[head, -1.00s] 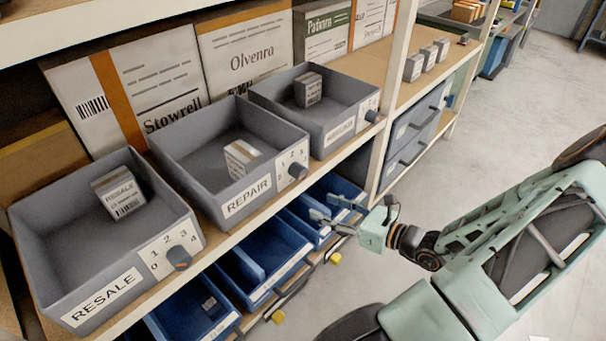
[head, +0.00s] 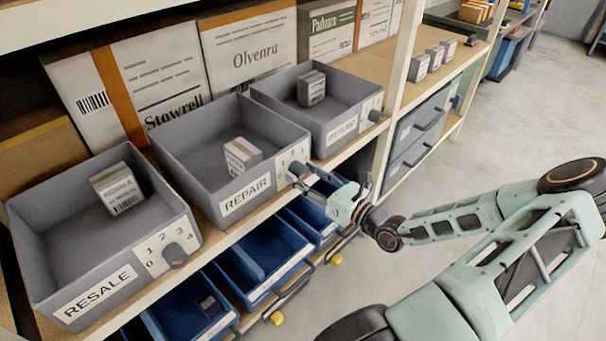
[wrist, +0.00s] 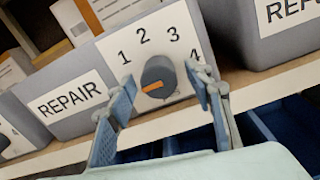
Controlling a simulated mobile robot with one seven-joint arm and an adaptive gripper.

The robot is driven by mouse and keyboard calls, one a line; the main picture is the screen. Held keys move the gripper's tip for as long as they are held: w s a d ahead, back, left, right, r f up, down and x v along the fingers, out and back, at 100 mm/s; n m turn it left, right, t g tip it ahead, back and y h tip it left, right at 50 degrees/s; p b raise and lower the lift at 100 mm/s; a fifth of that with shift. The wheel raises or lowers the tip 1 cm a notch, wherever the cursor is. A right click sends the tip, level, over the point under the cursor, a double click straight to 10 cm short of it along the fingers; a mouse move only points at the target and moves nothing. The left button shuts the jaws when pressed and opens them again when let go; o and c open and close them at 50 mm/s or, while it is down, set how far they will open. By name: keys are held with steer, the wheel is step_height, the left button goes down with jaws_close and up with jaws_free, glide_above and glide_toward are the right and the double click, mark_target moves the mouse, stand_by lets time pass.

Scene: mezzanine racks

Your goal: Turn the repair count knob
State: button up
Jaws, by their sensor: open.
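The grey repair bin (head: 175,160) stands on the shelf with a REPAIR label and one small box inside. Its dark round knob (wrist: 158,75) is at the right of its front, on a white number plate. The knob's orange mark points to the lower left in the wrist view. Numbers 1 to 4 show around it; the 0 is hidden there by my left finger. My gripper (wrist: 164,84) is open, with one finger on each side of the knob. I cannot tell whether either finger touches it. In the head view my gripper (head: 302,184) is at the knob.
The resale bin (head: 55,262) with its own knob (head: 174,256) is to the left. A third grey bin (head: 270,98) with a knob (head: 377,116) is to the right. Blue bins (head: 250,262) sit below. A shelf upright (head: 394,90) stands right of the bins.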

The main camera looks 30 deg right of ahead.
steer(key=shift+w+a, duration=0.1)
steer(key=shift+w, duration=0.2)
steer(key=c, duration=1.2)
steer(key=shift+o, duration=0.2)
